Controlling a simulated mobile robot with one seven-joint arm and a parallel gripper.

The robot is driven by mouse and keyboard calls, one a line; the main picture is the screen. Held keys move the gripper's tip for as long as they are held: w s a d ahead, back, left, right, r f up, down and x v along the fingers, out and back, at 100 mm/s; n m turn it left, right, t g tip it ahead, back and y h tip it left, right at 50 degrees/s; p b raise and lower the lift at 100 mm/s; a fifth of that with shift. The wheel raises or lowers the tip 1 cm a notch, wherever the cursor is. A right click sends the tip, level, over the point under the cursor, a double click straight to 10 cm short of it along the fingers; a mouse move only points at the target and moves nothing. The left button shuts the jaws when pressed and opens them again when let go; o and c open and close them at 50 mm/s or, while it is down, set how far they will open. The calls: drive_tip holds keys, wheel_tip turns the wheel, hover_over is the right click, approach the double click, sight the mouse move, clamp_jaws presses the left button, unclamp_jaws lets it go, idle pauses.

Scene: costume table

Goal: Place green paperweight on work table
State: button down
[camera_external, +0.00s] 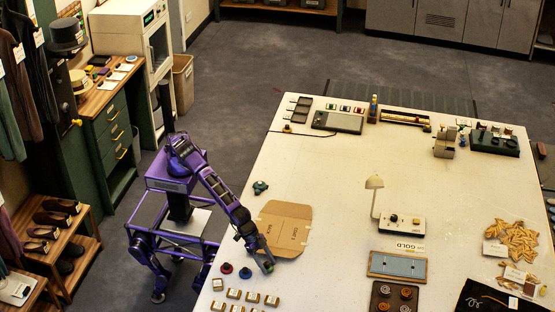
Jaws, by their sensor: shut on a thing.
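The work table (335,210) is the large pale surface in the middle and right of the view. My gripper (267,264) is over its front left part, pointing down, at the lower edge of a brown cardboard sheet. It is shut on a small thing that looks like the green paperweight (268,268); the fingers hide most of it. I cannot tell whether it touches the table top. A red paperweight (227,268) and a blue paperweight (245,272) stand just left of my gripper.
The cardboard sheet (284,228) lies flat beside my forearm. A dark green lobed object (260,187) sits behind it. Several small labelled blocks (234,294) stand at the front. A lamp (375,184) and a control box (402,223) stand to the right.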

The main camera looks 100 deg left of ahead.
drive_tip(key=shift+f, duration=0.7)
drive_tip(key=shift+f, duration=0.15)
drive_tip(key=shift+c, duration=0.9)
unclamp_jaws()
drive_tip(key=shift+r, duration=0.25)
drive_tip(key=v, duration=1.1)
drive_tip(key=shift+s+r, duration=0.25)
drive_tip(key=shift+r, duration=0.05)
